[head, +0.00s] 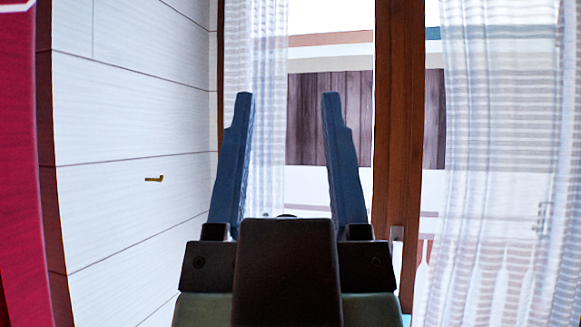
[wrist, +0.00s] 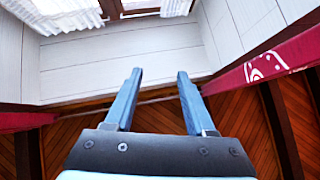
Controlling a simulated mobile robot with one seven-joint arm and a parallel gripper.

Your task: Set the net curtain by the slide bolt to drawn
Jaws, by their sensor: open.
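A sheer white net curtain hangs at the window in two parts: a narrow left panel (head: 262,50) and a wider right panel (head: 490,150). Bare glass shows between them. A small metal fitting (head: 541,218) shows faintly through the right panel; I cannot tell whether it is the slide bolt. My gripper (head: 287,96) is open and empty, its blue fingers pointing up in front of the left panel and the glass. In the wrist view, my gripper (wrist: 160,73) is open below the window, apart from the curtain hems (wrist: 65,15).
A brown wooden window post (head: 398,120) with a small metal fitting (head: 397,233) stands right of my gripper. A white panelled wall (head: 130,110) with a small brass hook (head: 153,179) is on the left. Red fabric (head: 20,170) hangs at the far left.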

